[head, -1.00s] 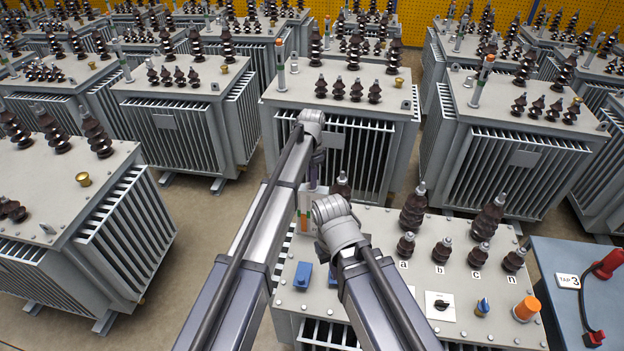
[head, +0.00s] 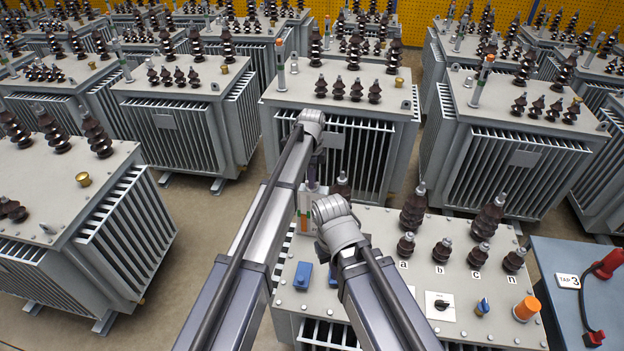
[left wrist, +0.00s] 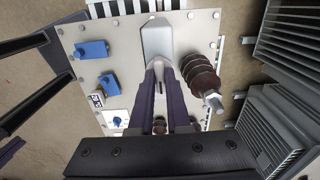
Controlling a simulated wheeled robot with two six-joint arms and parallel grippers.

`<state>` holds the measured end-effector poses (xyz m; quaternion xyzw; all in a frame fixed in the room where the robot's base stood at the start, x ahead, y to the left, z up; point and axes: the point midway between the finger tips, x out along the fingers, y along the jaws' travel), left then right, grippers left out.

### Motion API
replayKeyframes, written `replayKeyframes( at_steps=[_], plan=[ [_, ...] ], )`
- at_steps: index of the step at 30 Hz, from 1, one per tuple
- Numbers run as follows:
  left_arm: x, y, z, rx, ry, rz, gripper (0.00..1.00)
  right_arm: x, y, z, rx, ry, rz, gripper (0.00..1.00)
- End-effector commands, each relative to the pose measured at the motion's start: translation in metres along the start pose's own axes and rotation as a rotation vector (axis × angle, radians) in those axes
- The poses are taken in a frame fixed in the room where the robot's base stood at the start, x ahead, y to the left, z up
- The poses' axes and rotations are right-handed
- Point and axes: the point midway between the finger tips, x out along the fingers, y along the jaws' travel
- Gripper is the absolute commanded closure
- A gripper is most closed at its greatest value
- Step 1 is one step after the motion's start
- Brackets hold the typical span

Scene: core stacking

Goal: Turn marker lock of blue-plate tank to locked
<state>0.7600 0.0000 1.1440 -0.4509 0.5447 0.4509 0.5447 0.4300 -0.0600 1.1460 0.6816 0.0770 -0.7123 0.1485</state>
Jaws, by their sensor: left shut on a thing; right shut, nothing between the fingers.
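The nearest tank, with a pale grey lid (head: 390,230), stands in front of me; in the left wrist view its lid (left wrist: 135,75) lies under my gripper. My left gripper (left wrist: 160,72) has its purple fingers closed around a pale grey upright piece (left wrist: 157,38) near the lid's edge, beside a brown ribbed bushing (left wrist: 200,75).
The lid carries two blue blocks (head: 303,275), several brown bushings (head: 442,251), a black rotary switch (head: 440,306), a blue pointed knob (head: 482,306) and an orange cap (head: 527,308). A blue bench (head: 560,255) with a red-handled cable (head: 608,263) stands at the right. Other tanks crowd behind.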

Motion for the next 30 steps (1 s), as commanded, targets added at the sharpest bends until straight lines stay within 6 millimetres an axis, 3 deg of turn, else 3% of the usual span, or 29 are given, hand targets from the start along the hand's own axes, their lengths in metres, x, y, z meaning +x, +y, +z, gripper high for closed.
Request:
replayKeyframes(
  at_steps=[16,17,24,30],
  plan=[
    [0.0001,0.0002,-0.0001,0.026,0.000,0.000,1.00,0.0001,0.0000,0.0000,0.000,0.000,0.000,1.00],
    [0.0001,0.0002,-0.0001,0.026,0.000,0.000,0.84,0.0001,0.0000,0.0000,0.000,0.000,0.000,1.00],
    [0.0000,0.0001,-0.0001,0.025,0.000,0.000,0.57,0.0000,0.0000,0.0000,0.000,0.000,0.000,1.00],
    [0.0000,0.0001,-0.0001,0.024,0.000,0.000,0.55,0.0000,0.0000,0.0000,0.000,0.000,0.000,1.00]
  ],
)
